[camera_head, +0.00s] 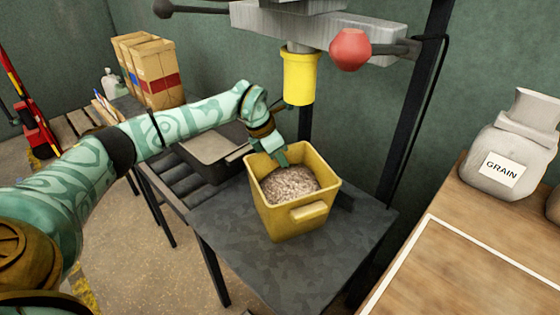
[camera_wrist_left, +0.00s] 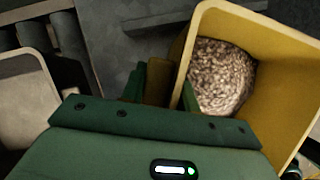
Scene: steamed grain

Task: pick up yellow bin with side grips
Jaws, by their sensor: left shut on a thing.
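The yellow bin (camera_head: 292,218) stands upright on a dark metal table under the machine, with a heap of brown grain (camera_head: 290,183) in it. A side grip juts from its near wall. My left gripper (camera_head: 281,158) is at the bin's far left wall. In the left wrist view the gripper (camera_wrist_left: 160,85) is shut on the bin's side, with one green finger outside and one inside the wall of the yellow bin (camera_wrist_left: 278,95). The grain also shows there (camera_wrist_left: 221,77). The exact hold is partly hidden. My right gripper is not in view.
A yellow spout (camera_head: 299,77) and a red knob (camera_head: 350,49) hang above the bin. A grey tray (camera_head: 212,145) lies on rollers left of the table (camera_head: 225,215). A wooden table (camera_head: 480,255) with a grain sack (camera_head: 505,155) stands right. Cardboard boxes (camera_head: 157,77) stand far left.

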